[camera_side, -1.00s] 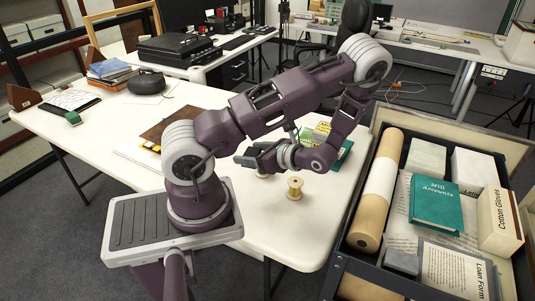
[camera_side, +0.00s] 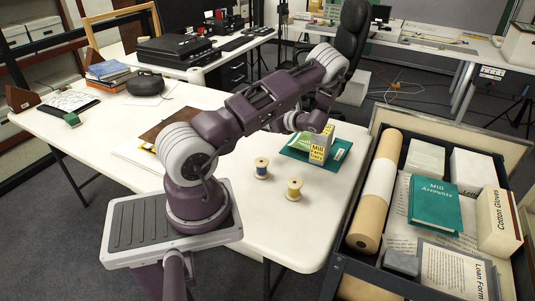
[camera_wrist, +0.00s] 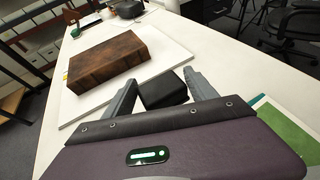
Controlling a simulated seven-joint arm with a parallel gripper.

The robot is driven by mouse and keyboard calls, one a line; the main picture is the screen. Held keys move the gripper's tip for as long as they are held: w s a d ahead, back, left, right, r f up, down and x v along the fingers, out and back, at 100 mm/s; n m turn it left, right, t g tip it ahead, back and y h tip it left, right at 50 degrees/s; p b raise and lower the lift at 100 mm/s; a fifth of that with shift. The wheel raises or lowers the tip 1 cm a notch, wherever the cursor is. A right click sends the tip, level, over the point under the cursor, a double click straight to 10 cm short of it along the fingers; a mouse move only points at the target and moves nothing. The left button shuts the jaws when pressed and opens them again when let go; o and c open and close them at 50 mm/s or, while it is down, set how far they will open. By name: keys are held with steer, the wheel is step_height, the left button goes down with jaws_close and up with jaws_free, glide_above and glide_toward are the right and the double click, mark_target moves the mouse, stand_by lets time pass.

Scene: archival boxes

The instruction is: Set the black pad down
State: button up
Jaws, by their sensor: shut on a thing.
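The black pad (camera_wrist: 163,92) is a small dark block between the two grey fingers of my gripper (camera_wrist: 161,79) in the wrist view. My gripper is shut on it. The wrist view looks over a white table, with the pad near the edge of a white board. I cannot tell how high the pad is above the table. In the side view my gripper and the pad are hidden behind my arm.
A brown book (camera_wrist: 108,60) lies on the white board (camera_wrist: 180,52). Two spools, one blue (camera_side: 262,168) and one tan (camera_side: 294,190), stand near a green folder (camera_side: 340,152) and a yellow-labelled box (camera_side: 320,148). A crate of archival items (camera_side: 338,262) is at right.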

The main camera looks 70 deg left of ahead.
mark_target(268, 153)
step_height(268, 153, down, 12)
steer(key=shift+r, duration=0.15)
steer(key=o, duration=1.4)
steer(key=shift+c, duration=0.2)
